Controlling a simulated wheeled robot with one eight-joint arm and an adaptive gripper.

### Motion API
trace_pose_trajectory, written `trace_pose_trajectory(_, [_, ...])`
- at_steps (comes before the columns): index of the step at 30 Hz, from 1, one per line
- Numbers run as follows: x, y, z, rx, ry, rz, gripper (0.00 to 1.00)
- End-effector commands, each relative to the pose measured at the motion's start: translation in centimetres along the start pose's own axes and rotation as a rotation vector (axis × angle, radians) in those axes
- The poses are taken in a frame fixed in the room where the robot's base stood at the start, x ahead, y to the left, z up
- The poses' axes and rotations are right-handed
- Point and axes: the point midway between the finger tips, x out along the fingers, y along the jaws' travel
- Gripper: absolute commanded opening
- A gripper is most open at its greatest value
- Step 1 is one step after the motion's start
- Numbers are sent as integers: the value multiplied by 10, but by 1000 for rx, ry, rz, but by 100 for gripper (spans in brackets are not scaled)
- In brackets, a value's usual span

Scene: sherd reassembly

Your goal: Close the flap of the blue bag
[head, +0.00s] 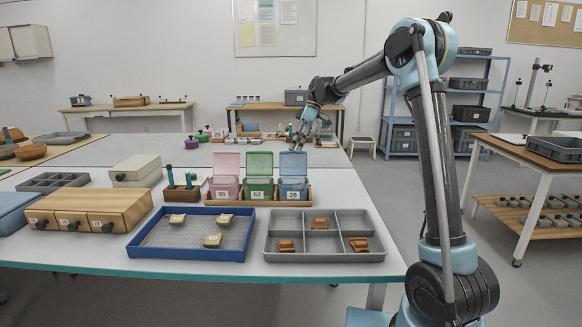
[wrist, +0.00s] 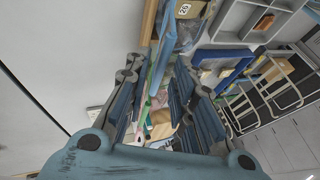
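The blue bag (head: 292,190), marked 26, stands at the right end of a row of three bags in a wooden holder. Its blue flap (head: 293,163) stands up, open. In the wrist view, the label 26 (wrist: 183,9) is at the top and the blue flap (wrist: 163,45) shows nearly edge-on. My gripper (head: 300,145) is above and behind the raised flap in the head view. In the wrist view, my gripper (wrist: 165,95) has its fingers apart with nothing clearly held. Whether a finger touches the flap cannot be told.
The green bag (head: 258,190) and pink bag (head: 224,189) stand left of it, flaps raised. A grey divided tray (head: 325,257) and a blue tray (head: 188,254) with sherds lie in front. A wooden drawer box (head: 92,207) is at left.

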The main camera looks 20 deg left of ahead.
Motion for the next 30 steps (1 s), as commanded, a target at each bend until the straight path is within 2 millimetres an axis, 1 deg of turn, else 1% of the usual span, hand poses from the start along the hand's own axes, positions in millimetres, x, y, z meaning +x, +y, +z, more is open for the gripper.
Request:
trace_pose_trajectory(1, [10,0,0,-1,-1,-1,23])
trace_pose_trajectory(6, [39,0,0,0,-1,-1,23])
trace_pose_trajectory(12, [66,0,0,0,0,0,23])
trace_pose_trajectory(18, [79,0,0,1,0,0,23])
trace_pose_trajectory(27, [80,0,0,1,0,0,23])
trace_pose_trajectory(28, [80,0,0,1,0,0,19])
trace_pose_trajectory(29, [80,0,0,2,0,0,12])
trace_pose_trajectory(30, [80,0,1,2,0,0,3])
